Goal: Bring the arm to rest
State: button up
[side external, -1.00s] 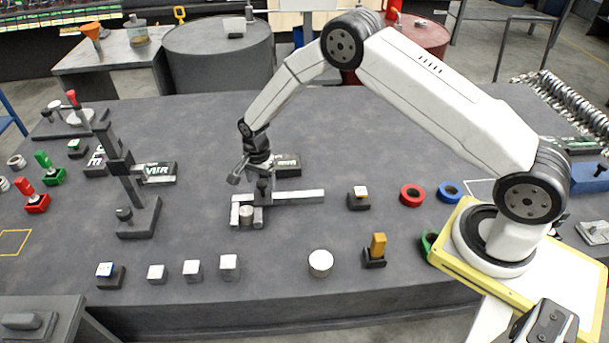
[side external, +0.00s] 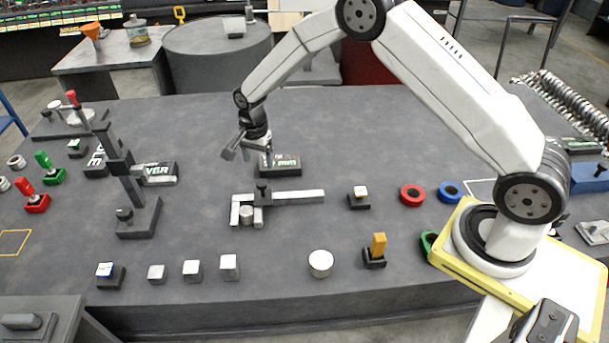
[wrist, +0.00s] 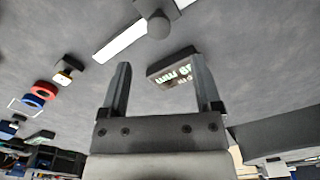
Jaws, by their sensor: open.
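My gripper (side external: 248,150) is open and empty, raised above the dark table (side external: 330,130) just behind a metal bar fixture.
A dark upright post (side external: 122,165) stands left of the gripper. Several small blocks and a metal cylinder (side external: 320,262) line the front edge. A red ring (side external: 411,195) and a blue ring (side external: 450,191) lie near my base. The table's back middle is clear.

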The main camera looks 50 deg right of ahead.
dwell(0.4)
jog(key=shift+s+r, duration=0.25)
jog(key=shift+r, duration=0.15)
jog(key=s+d+r+n+t, duration=0.1)
jog(key=s+r+n, duration=0.2)
jog(key=s, duration=0.5)
jog(key=s+r+n, duration=0.4)
jog(key=s+n, duration=0.2)
jog(key=s, duration=0.2)
jog(key=s+d+r+n+t, duration=0.1)
jog(key=s+r+n, duration=0.2)
jog(key=s+n, duration=0.2)
jog(key=s, duration=0.3)
jog(key=shift+s+d+r+t, duration=0.25)
jog(key=shift+s+d+t, duration=0.05)
